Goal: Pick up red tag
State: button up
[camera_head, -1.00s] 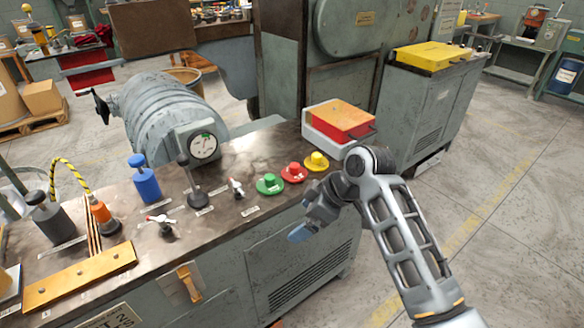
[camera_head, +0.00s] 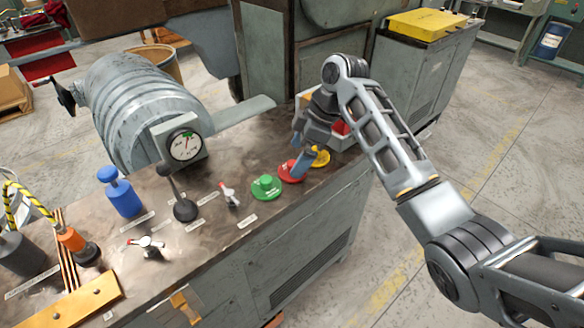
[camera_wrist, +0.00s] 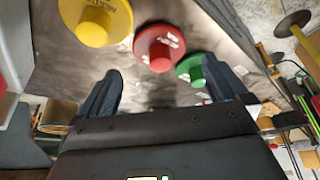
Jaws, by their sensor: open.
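The red tag (camera_head: 289,172) is a round disc with a raised knob on the metal bench top, between a green tag (camera_head: 266,187) and a yellow tag (camera_head: 320,158). My gripper (camera_head: 301,150) is over the bench beside the red and yellow tags, and a blue finger partly covers the red one. In the wrist view my gripper (camera_wrist: 163,82) is open and empty, with its fingers apart. There the red tag (camera_wrist: 160,48) lies beyond the gap between the fingertips, and I cannot tell the exact distance.
The bench top (camera_head: 215,235) also holds a black-knobbed lever (camera_head: 185,208), a small red-handled switch (camera_head: 229,196) and a blue plunger (camera_head: 122,195). A ribbed grey machine with a gauge (camera_head: 184,146) stands behind. A white-edged tray is mostly hidden behind my gripper.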

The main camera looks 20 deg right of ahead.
aim_at(292, 163)
jog(key=shift+x, duration=1.95)
jog(key=shift+a, duration=0.15)
jog(key=shift+c, duration=0.4)
jog(key=shift+r, duration=0.1)
jog(key=c, duration=1)
